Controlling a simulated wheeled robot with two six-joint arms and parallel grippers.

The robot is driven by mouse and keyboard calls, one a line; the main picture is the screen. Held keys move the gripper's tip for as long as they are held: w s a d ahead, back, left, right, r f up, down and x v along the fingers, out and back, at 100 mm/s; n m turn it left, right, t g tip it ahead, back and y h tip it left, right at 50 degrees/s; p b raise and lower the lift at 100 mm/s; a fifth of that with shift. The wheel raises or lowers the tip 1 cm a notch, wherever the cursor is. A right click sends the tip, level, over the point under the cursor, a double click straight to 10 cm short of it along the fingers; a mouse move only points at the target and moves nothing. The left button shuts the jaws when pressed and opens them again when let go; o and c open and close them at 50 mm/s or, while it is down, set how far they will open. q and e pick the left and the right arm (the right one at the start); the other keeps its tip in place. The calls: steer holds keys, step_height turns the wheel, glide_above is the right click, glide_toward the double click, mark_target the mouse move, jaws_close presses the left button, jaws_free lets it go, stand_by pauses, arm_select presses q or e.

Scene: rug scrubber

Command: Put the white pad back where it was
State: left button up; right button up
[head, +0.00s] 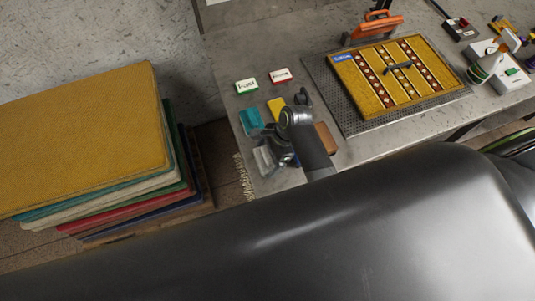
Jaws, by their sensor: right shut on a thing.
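The white pad (264,161) shows at the left front of the grey table (228,50), by the table's left edge. My right gripper (273,155) is over this spot and shut on the white pad, with its wrist covering part of it. I cannot tell whether the pad touches the table top. A teal pad (251,121) and a yellow pad (277,106) lie just behind the gripper. A brown pad (326,139) lies to its right. My left gripper is not in view.
Two labelled blocks, one green-edged (247,86) and one red-edged (280,75), lie behind the pads. A patterned yellow rug (385,85) lies on a dark mesh mat (330,95). An orange-handled tool (377,26) stands behind it. Stacked rugs (80,130) stand left of the table.

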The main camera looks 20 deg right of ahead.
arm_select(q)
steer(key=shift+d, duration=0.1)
arm_select(e)
steer(key=shift+f, duration=0.15)
steer(key=o, duration=0.5)
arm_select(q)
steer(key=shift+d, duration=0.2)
arm_select(e)
steer(key=shift+o, duration=0.8)
steer(key=shift+d+r, duration=0.25)
steer(key=shift+r, duration=0.4)
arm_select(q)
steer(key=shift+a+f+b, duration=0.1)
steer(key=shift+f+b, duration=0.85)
arm_select(e)
steer(key=v, duration=1.1)
steer(key=shift+s+f, duration=0.1)
steer(key=shift+f, duration=0.05)
